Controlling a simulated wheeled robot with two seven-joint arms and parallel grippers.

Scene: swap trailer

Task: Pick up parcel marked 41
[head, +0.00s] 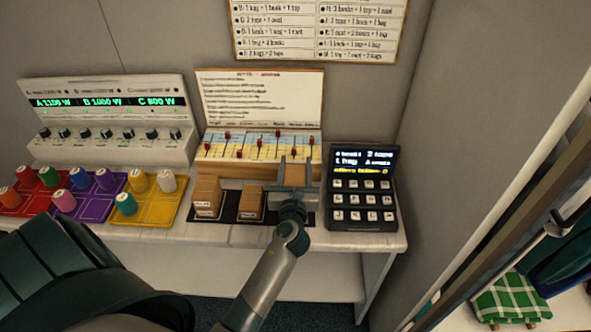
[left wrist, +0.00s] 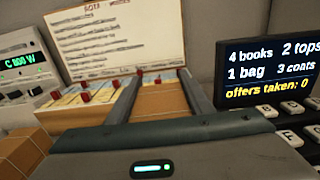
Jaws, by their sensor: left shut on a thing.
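My left gripper (head: 295,170) reaches in over the right end of a black mat (head: 229,207) on the shelf. It is shut on a brown cardboard parcel (head: 295,176). In the left wrist view this parcel (left wrist: 160,101) shows between the two fingers. I cannot read a number on it, and cannot tell whether it is clear of the mat. Two other brown parcels stand on the mat to the left, one at the left end (head: 207,193) and one in the middle (head: 250,203); their labels are too small to read. My right gripper is not in view.
A slider board (head: 262,147) with red knobs stands close behind the parcels. A black keypad with a screen (head: 362,190) is just right of the gripper. Coloured trays with pegs (head: 95,205) and a dial panel (head: 110,125) are to the left.

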